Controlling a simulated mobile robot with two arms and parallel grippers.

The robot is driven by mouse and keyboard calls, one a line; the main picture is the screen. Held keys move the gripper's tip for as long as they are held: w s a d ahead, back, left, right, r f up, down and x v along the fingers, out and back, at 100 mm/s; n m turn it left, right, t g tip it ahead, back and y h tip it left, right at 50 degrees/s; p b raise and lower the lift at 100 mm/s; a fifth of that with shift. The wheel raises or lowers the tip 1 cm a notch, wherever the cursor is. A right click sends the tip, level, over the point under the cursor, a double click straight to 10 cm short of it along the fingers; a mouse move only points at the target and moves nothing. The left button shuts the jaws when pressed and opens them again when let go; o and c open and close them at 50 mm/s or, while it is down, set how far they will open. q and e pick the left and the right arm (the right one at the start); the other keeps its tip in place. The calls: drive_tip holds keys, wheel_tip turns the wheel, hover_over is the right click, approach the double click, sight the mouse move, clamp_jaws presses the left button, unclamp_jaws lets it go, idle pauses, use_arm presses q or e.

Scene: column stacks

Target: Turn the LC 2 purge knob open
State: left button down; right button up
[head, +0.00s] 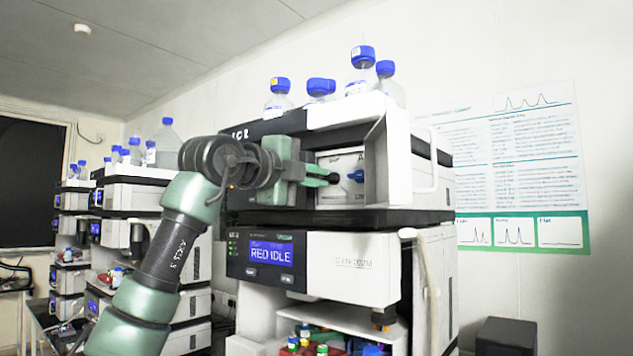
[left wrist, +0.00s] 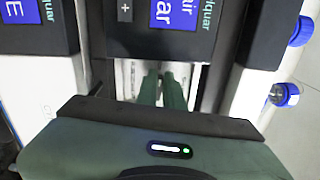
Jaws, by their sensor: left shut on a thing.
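The near instrument column (head: 365,260) has an open bay (head: 340,160) near its top, with a pale panel inside. A small blue knob (head: 357,176) shows on that panel, just right of my fingertips. My left gripper (head: 334,179) reaches into the bay from the left, its green fingers shut on the purge knob; the fingers hide part of the contact. In the left wrist view the two fingers (left wrist: 164,88) are close together and point into the bay; the knob is hidden there. My right gripper is in neither view.
Blue-capped bottles (head: 362,70) stand on top of the column. A white door (head: 400,155) stands open at the bay's right side. More instrument stacks (head: 130,195) stand to the left. A poster (head: 520,165) hangs on the right wall.

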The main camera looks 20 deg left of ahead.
use_arm(q)
drive_tip(key=shift+n, duration=0.4)
drive_tip(key=shift+r, duration=0.1)
drive_tip(key=c, duration=1.5)
unclamp_jaws()
drive_tip(key=shift+c, duration=0.2)
drive_tip(key=shift+s+a+b, duration=0.1)
drive_tip(key=shift+s+b, duration=0.15)
drive_tip(key=shift+b, duration=0.05)
drive_tip(key=b+v, duration=0.2)
drive_tip(key=v, duration=0.5)
drive_tip(key=shift+b, duration=0.35)
drive_tip(key=shift+a, duration=0.1)
